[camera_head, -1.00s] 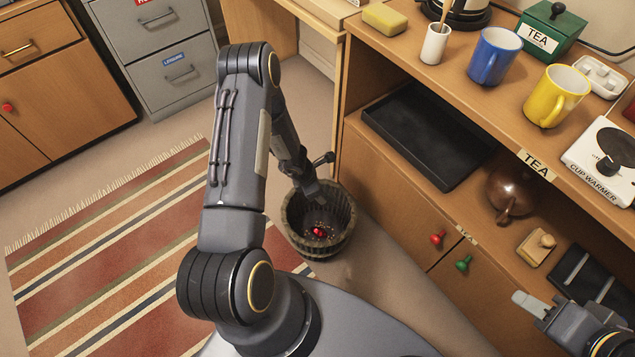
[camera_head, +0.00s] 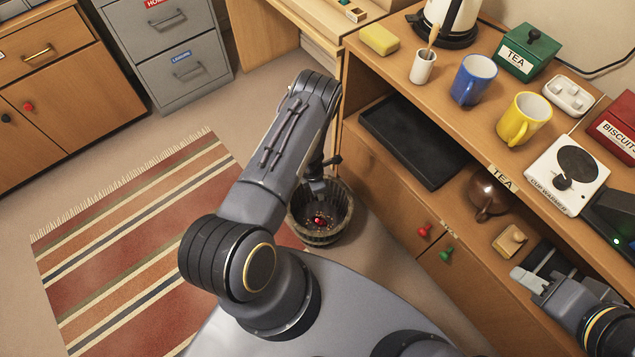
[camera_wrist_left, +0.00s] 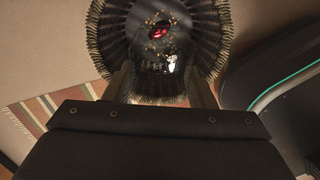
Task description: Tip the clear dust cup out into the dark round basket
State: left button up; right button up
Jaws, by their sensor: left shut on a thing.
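The dark round basket (camera_head: 345,218) stands on the floor beside the wooden cabinet, with a red piece and small bits in its bottom. My left gripper (camera_head: 318,184) reaches down over the basket's far side. In the left wrist view its two fingers (camera_wrist_left: 160,84) are shut on the clear dust cup (camera_wrist_left: 157,72), which is so see-through that its outline and tilt are hard to tell. The basket (camera_wrist_left: 106,32) shows beyond it, with the red piece and crumbs. My right gripper (camera_head: 532,262) is open and empty in front of the cabinet's lower shelf.
The wooden cabinet (camera_head: 385,205) stands close to the right of the basket. It bears a black tray (camera_head: 420,145), mugs, a brown teapot (camera_head: 487,195) and a cup warmer (camera_head: 568,175). A striped rug (camera_head: 130,240) lies on open floor at left.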

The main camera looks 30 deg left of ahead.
pick_arm(q)
jog(key=shift+d+f+b, duration=0.1)
jog(key=shift+f+b, duration=0.15)
jog(key=shift+b, duration=0.7)
jog(key=shift+g+y+b, duration=0.3)
jog(key=shift+g+b, duration=0.1)
jog(key=shift+b, duration=0.25)
jog(key=shift+r+b, duration=0.25)
jog(key=shift+b, duration=0.15)
jog(key=shift+r, duration=0.15)
